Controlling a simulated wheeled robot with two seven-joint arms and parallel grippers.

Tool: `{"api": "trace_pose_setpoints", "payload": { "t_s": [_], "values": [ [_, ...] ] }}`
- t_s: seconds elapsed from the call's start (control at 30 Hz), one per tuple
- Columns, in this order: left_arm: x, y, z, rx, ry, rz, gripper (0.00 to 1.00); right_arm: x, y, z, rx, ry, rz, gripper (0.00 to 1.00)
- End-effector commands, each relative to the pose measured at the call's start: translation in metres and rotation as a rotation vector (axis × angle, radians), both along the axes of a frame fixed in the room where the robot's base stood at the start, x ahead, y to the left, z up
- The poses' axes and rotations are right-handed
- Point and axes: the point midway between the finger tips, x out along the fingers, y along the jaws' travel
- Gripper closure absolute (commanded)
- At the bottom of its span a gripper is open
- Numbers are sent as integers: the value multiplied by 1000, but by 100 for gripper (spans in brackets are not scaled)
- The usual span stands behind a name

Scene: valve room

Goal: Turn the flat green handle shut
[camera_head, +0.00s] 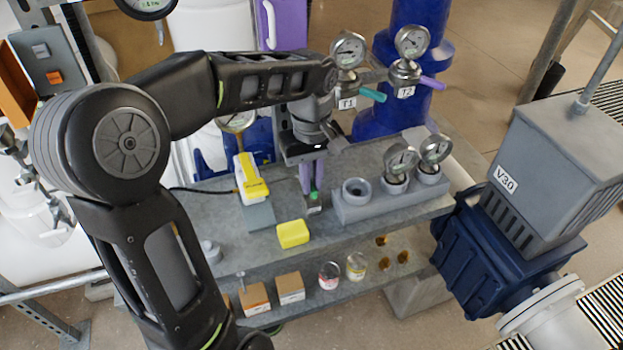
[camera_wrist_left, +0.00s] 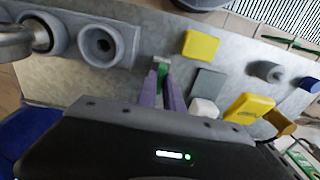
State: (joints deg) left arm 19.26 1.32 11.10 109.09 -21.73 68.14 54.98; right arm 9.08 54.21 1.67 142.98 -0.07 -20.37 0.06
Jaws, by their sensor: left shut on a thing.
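My left gripper (camera_head: 312,182) reaches down over the grey bench with its purple fingers pointing at the bench top. It is shut on a small green handle, of which a little (camera_head: 315,196) shows between and below the fingertips. In the left wrist view the green handle (camera_wrist_left: 162,73) sits between the purple fingers of my left gripper (camera_wrist_left: 163,85), on a small pale metal fitting (camera_wrist_left: 161,61). The fingers hide most of the handle, so its exact angle is hard to tell. My right gripper is not in view.
A grey block with gauges (camera_head: 390,199) stands close right of the gripper. A yellow box (camera_head: 293,234) and a yellow handheld device (camera_head: 250,179) are to the left. Gauged valves T1 (camera_head: 346,85), with a teal handle, and T2 (camera_head: 405,75) stand behind. Valve unit V30 (camera_head: 545,170) is right.

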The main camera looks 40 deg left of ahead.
Motion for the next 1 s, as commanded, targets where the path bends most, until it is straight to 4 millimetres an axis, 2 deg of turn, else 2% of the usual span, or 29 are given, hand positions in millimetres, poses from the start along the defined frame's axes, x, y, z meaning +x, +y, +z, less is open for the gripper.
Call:
{"api": "trace_pose_setpoints", "payload": {
  "t_s": [0.63, 1.0],
  "values": [
    [0, 0, 0, -1, -1, -14, 100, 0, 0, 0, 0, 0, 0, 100],
    [0, 0, 1, 0, 0, -169, 100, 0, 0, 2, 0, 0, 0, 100]
  ]
}}
